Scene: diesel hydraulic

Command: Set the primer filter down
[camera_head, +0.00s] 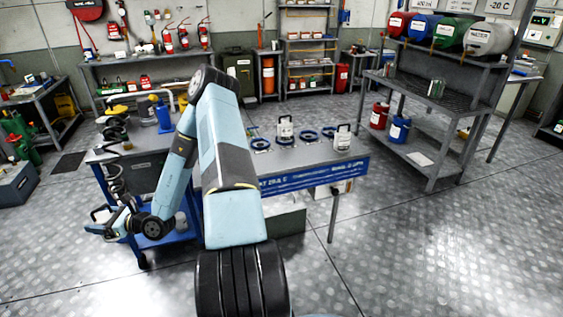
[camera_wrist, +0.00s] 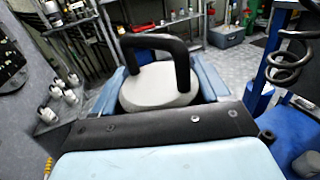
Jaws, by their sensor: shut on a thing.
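The primer filter (camera_wrist: 158,84) is a pale round body with a black loop handle, seen in the wrist view. My gripper (camera_head: 103,224) is shut on it, with a blue finger on each side. In the head view my gripper is at the lower left, out in front of the blue cart (camera_head: 172,236) and clear of the bench; the filter there is small and mostly hidden. The underside of the filter is hidden.
A grey bench (camera_head: 300,157) with a blue front edge bears blue rings (camera_head: 308,135) and two white handled canisters (camera_head: 285,130) (camera_head: 342,140). A blue pump (camera_head: 162,114) and black coiled hose (camera_head: 114,160) stand at left. A drum shelf (camera_head: 430,92) stands right; open floor (camera_head: 420,240) lies front right.

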